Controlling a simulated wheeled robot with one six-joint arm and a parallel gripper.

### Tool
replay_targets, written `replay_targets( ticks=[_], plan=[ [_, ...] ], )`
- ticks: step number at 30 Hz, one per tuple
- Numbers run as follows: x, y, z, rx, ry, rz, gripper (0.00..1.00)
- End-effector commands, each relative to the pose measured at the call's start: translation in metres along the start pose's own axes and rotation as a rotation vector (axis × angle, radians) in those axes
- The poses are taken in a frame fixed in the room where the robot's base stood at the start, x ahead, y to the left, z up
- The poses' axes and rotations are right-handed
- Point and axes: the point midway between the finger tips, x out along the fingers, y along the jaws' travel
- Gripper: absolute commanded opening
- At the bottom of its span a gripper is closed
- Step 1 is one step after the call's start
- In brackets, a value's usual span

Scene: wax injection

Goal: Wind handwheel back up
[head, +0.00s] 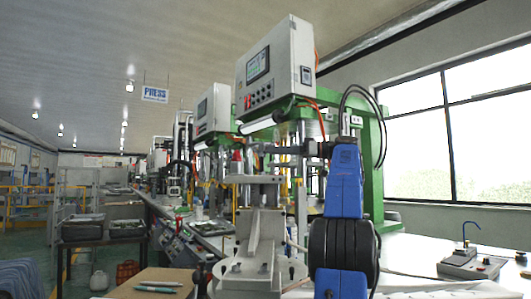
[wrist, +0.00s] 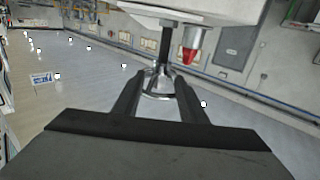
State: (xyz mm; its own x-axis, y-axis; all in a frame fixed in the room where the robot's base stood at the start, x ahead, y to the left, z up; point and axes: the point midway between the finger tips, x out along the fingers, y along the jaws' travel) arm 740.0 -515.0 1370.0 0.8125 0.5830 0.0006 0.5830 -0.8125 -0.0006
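The metal handwheel (wrist: 158,94) shows as a shiny ring in the wrist view, between and beyond the two dark fingers of my gripper (wrist: 162,76). A gap shows between the fingers, with bright metal parts in it. I cannot tell whether the fingers touch this metal. A red knob (wrist: 189,55) on a grey metal piece is up and right of the fingertips, apart from them. The fingers and wheel are too small to make out there.
A green-framed press with a white control box (head: 277,68) stands behind my arm. A grey fixture (head: 262,228) is in front. A workbench (head: 410,262) with a small device (head: 472,263) lies at right. Pens (head: 158,287) lie on a brown surface at lower left.

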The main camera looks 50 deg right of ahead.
Motion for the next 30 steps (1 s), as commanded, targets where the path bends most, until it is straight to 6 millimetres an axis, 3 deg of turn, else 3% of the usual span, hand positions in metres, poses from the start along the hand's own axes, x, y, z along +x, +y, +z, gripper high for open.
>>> replay_targets(
  ticks=[9,15,21,30],
  plan=[
    [-0.066,0.001,0.000,0.000,-0.001,0.003,0.38],
    [-0.097,0.001,0.000,0.000,-0.001,0.002,0.38],
    [-0.113,0.000,0.000,-0.001,0.000,-0.001,0.38],
    [-0.116,0.000,0.000,0.000,0.000,-0.001,0.38]
  ],
)
